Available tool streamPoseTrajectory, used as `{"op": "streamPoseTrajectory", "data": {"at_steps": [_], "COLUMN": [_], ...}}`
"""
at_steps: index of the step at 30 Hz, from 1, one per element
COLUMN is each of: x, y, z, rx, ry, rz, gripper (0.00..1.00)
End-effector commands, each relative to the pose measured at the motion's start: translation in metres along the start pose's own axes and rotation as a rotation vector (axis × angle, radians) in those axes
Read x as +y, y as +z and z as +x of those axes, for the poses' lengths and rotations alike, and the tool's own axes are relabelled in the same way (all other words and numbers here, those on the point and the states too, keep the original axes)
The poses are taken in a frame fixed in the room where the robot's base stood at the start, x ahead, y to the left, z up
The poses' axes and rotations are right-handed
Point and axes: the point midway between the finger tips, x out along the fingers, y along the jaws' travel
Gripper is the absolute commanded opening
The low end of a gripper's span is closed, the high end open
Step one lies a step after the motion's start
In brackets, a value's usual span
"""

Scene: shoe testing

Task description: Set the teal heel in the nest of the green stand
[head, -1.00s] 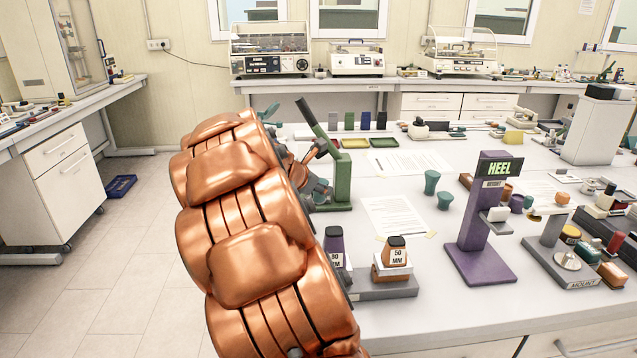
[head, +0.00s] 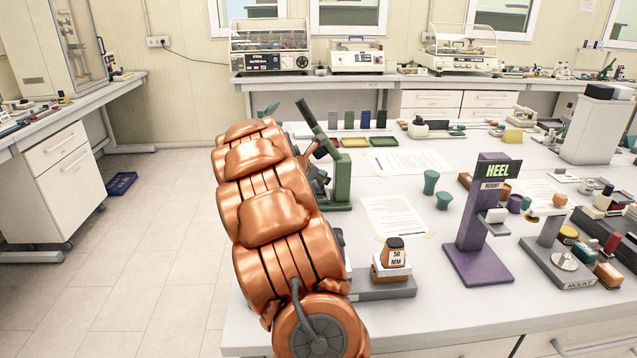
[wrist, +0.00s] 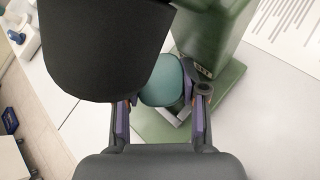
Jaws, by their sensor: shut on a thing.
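The teal heel (wrist: 161,80) sits between the two fingers of my gripper (wrist: 162,98) in the wrist view, and the gripper is shut on it. The green stand (wrist: 222,30) is right behind it, with its green base (wrist: 150,128) below. A pale-edged nest part (wrist: 183,106) shows partly under the heel. I cannot tell whether the heel touches it.
A large dark shape (wrist: 100,45) fills the wrist view's upper left, close to the camera. A purple heel-height stand (head: 478,225), an orange-brown 50 MM block (head: 394,255) and teal spools (head: 431,182) stand to the right. Papers lie on the table between.

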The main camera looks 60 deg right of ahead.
Motion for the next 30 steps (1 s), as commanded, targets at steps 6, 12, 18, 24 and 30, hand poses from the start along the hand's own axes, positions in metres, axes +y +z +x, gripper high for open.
{"op": "streamPoseTrajectory", "data": {"at_steps": [6,12,18,24,30], "x": [-0.006,-0.006,-0.007,-0.007,-0.006], "y": [-0.017,-0.018,-0.02,-0.02,-0.019], "z": [0.013,0.013,0.015,0.015,0.014], "rx": [0.0,0.0,0.0,0.0,0.0], "ry": [-0.002,0.0,0.0,0.0,0.0], "rz": [-0.002,0.0,0.0,0.0,0.0], "gripper": [0.02,0.02,0.44,0.53,0.53]}}
